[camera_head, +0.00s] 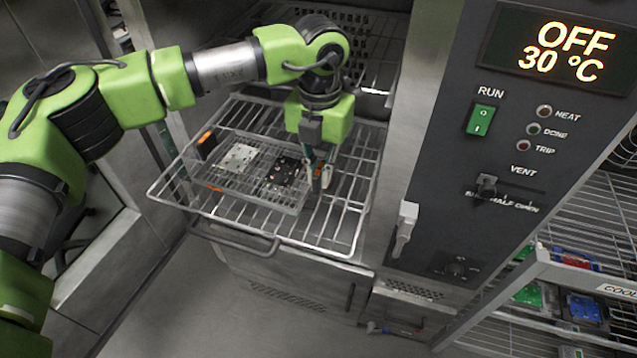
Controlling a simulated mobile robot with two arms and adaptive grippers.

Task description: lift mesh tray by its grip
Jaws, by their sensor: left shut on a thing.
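The mesh tray (255,192) lies on a pulled-out wire rack, with a pale board (238,158) and a black board (284,173) in it. A dark grip with an orange mark (206,143) shows at its left end. My left gripper (320,182) points down at the tray's right end and is shut on the grip there. The fingers hide most of that grip. I cannot make out a gap between the tray and the rack. My right gripper is not in view.
The wire rack (338,222) sticks out of the open oven, with a front handle bar (232,240). The oven's control panel (500,150), reading OFF 30 °C, stands close on the right. A cooling rack (590,277) with several coloured items is at lower right.

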